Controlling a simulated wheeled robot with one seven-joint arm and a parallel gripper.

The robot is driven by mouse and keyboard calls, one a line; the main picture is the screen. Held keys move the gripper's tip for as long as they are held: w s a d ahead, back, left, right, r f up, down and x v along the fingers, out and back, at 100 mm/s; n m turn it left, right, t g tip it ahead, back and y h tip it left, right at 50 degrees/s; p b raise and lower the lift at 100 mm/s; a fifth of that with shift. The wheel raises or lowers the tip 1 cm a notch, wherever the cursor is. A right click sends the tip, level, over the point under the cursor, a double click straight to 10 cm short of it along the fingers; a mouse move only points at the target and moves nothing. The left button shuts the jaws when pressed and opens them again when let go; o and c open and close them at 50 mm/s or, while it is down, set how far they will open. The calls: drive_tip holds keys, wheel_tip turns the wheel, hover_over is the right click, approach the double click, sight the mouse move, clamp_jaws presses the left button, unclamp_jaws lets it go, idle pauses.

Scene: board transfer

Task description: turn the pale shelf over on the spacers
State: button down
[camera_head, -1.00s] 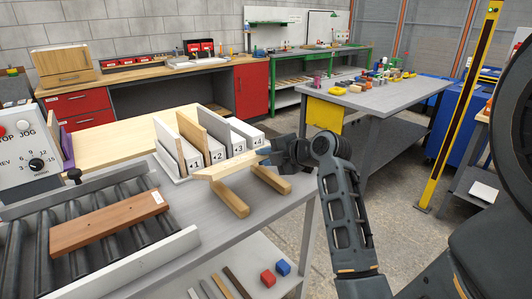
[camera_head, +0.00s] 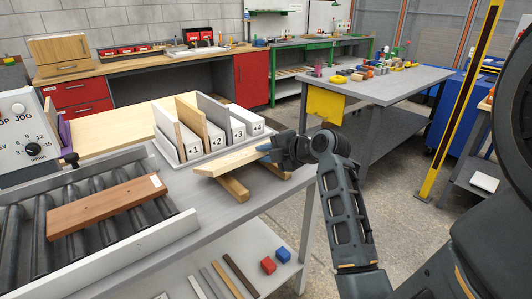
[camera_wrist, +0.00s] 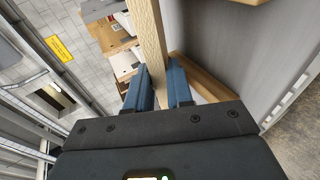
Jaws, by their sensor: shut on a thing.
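The pale shelf (camera_head: 230,158) is a light wooden board in my gripper's jaws. My gripper (camera_head: 268,152) is shut on its right end, and the board reaches out to the left over the two spacers. One spacer (camera_head: 234,189) is a wooden bar under the board's near left part; the other spacer (camera_head: 278,172) lies further right, below my gripper. Both are partly hidden. The board looks tilted, and I cannot tell whether it touches them. In the wrist view, the shelf (camera_wrist: 150,35) stands edge-on between the blue fingers (camera_wrist: 158,88).
A white rack with upright numbered boards (camera_head: 203,140) stands close behind the shelf. A roller conveyor (camera_head: 25,235) carrying a reddish-brown board (camera_head: 105,205) is at left. Small blocks (camera_head: 268,265) and strips lie on the lower shelf. The grey bench top (camera_head: 190,205) is clear in front.

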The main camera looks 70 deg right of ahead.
drive_tip(key=shift+s+f+b, duration=0.1)
drive_tip(key=shift+f+b, duration=0.25)
drive_tip(key=shift+b, duration=0.6)
drive_tip(key=c, duration=0.9)
unclamp_jaws()
drive_tip(key=shift+r+p, duration=0.3)
drive_tip(key=shift+p, duration=0.5)
drive_tip(key=shift+c, duration=0.3)
drive_tip(key=g+p, duration=0.1)
drive_tip(key=p, duration=0.2)
drive_tip(key=g+y+p, duration=0.1)
drive_tip(key=g+p, duration=0.1)
drive_tip(key=p, duration=0.2)
drive_tip(key=shift+s+a+r, duration=0.15)
drive_tip(key=shift+r, duration=0.05)
drive_tip(key=shift+g+p, duration=0.4)
drive_tip(key=shift+p, duration=0.3)
drive_tip(key=shift+s+g+y, duration=0.2)
drive_tip(key=shift+g+y, duration=0.5)
drive_tip(key=shift+g, duration=0.5)
drive_tip(key=shift+s+a, duration=0.1)
